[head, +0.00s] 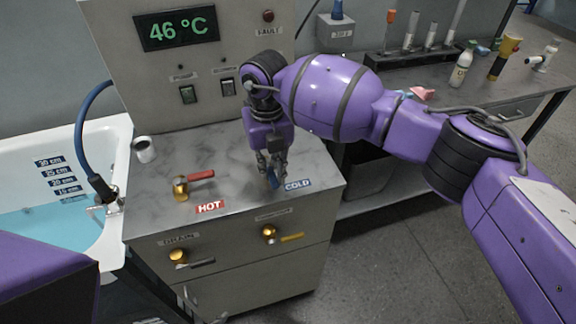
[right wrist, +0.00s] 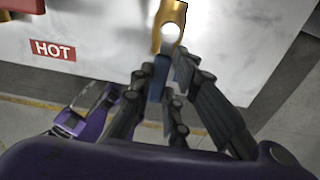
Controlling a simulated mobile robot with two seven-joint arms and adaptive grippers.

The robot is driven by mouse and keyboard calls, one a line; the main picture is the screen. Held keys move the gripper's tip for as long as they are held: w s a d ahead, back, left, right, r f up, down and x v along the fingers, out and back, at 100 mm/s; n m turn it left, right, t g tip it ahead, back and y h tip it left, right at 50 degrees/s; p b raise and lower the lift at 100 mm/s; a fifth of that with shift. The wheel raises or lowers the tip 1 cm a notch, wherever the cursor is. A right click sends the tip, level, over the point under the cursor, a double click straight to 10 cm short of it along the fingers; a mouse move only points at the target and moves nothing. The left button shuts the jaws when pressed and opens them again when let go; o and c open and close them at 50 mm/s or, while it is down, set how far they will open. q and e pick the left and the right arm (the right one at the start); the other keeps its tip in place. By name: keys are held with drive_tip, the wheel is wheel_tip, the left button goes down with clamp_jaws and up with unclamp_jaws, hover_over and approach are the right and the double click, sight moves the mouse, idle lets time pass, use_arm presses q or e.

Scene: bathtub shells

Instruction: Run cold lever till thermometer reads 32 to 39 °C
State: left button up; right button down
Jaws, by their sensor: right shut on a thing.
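The thermometer display (head: 177,29) reads 46 °C in green digits. The cold lever has a blue handle (head: 274,181) beside the COLD label; in the right wrist view its brass body (right wrist: 170,22) and blue handle (right wrist: 158,80) show. My right gripper (head: 268,167) points down at the counter and is shut on this handle, its fingers on both sides of it. The fingers hide much of the lever in the head view. The hot lever (head: 199,177), brass with a red handle, stands free to the left. A purple and grey part, possibly my left gripper, shows unclearly in the right wrist view.
The bathtub (head: 120,140) with blue water and a depth scale is at left, with a blue hose (head: 82,130) over its rim. A drain knob (head: 178,256) is on the cabinet front. A bench (head: 480,85) with bottles stands at right.

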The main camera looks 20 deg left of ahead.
sight(270, 173)
idle(0.3)
drive_tip(key=shift+a, duration=0.1)
drive_tip(key=c, duration=1.7)
unclamp_jaws()
drive_tip(key=shift+r, duration=6)
